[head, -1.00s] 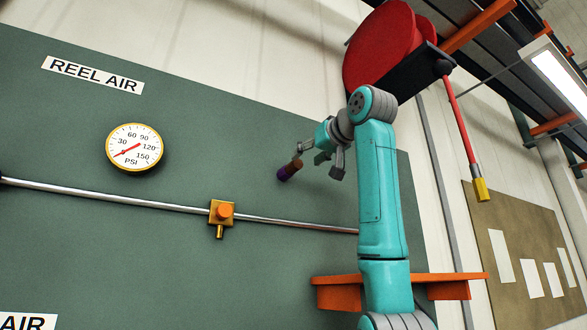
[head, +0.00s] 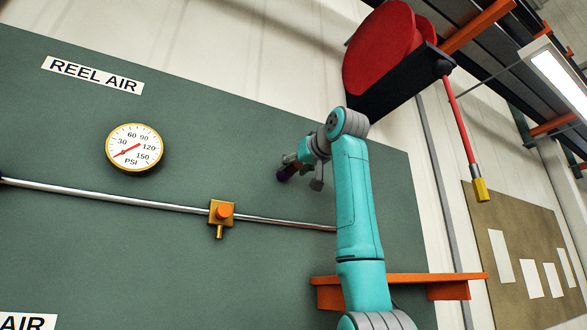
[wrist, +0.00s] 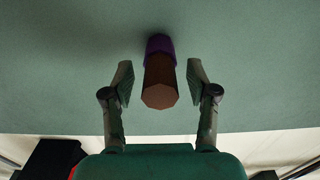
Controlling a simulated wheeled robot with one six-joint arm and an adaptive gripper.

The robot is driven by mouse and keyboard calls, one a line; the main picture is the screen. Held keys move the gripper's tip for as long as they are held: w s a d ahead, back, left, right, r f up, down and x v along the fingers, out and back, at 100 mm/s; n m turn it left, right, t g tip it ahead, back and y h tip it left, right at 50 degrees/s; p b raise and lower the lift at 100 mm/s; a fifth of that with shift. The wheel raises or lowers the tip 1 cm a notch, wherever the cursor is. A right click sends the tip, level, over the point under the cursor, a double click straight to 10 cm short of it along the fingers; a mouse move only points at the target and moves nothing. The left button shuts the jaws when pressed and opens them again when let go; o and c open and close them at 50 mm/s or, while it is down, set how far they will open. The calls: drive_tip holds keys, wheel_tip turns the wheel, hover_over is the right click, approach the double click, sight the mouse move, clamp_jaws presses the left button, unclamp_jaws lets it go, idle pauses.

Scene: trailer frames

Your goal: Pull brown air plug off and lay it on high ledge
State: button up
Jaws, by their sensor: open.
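The brown air plug (wrist: 159,82) sits in a purple fitting (wrist: 160,44) on the green panel, seen in the wrist view. In the head view only the purple part (head: 286,173) shows clearly; the brown plug is mostly hidden by my gripper. My gripper (wrist: 159,82) is open, with one finger on each side of the brown plug and a gap on both sides. It also shows in the head view (head: 298,172), close to the panel. An orange ledge (head: 435,280) is at the lower right, partly behind my arm.
A pressure gauge (head: 134,148), a pipe (head: 120,198) and a brass valve with an orange knob (head: 222,214) are on the panel to the left. A red hose reel (head: 382,45) hangs above my arm, and its red hose (head: 459,120) hangs to the right.

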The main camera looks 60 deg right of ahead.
sight(298, 164)
idle(0.8)
clamp_jaws()
drive_tip(key=shift+s, duration=0.1)
drive_tip(key=shift+v, duration=2.95)
